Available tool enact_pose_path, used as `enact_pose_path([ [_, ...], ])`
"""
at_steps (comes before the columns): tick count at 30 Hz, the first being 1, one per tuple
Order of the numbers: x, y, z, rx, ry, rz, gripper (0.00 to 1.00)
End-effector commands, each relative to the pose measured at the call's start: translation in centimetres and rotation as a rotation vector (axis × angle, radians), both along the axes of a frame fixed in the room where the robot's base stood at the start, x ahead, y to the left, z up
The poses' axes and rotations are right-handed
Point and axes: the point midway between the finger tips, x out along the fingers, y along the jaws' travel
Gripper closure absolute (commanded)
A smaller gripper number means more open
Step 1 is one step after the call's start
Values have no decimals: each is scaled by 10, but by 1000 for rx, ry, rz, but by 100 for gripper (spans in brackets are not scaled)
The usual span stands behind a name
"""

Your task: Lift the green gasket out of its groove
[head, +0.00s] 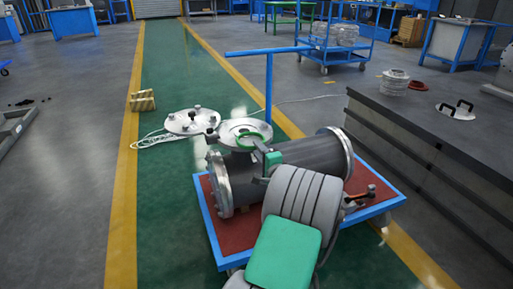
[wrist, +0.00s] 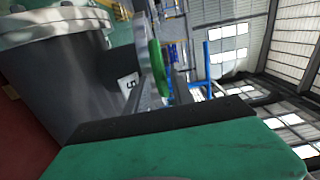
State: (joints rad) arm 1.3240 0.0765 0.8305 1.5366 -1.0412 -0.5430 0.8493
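The green gasket (head: 252,134) is a thin ring on the pale round flange (head: 233,127) on top of the grey shell (head: 290,160). In the wrist view I see the gasket (wrist: 155,68) nearly edge-on, close against the flange; I cannot tell whether it sits fully in its groove. My gripper (head: 258,147) is at the gasket's near edge. In the wrist view the fingers (wrist: 166,92) are apart, with the gasket's near edge at the gap between them. I see no clear contact. My arm hides part of the shell.
The shell lies on a blue-framed cart with a red top (head: 237,233). A blue post (head: 268,85) with a crossbar rises just behind the flange. A round cover (head: 192,121) lies behind left. A dark bench (head: 440,135) stands on the right. The green lane behind is mostly clear.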

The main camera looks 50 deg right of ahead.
Motion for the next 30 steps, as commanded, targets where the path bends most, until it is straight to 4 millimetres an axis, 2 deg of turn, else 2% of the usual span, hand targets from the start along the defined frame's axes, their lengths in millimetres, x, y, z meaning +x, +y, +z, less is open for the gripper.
enact_pose_path([
  [3,8,-3,0,0,1,1,71],
  [11,9,-5,0,0,1,0,71],
  [30,9,-4,0,0,1,0,96],
])
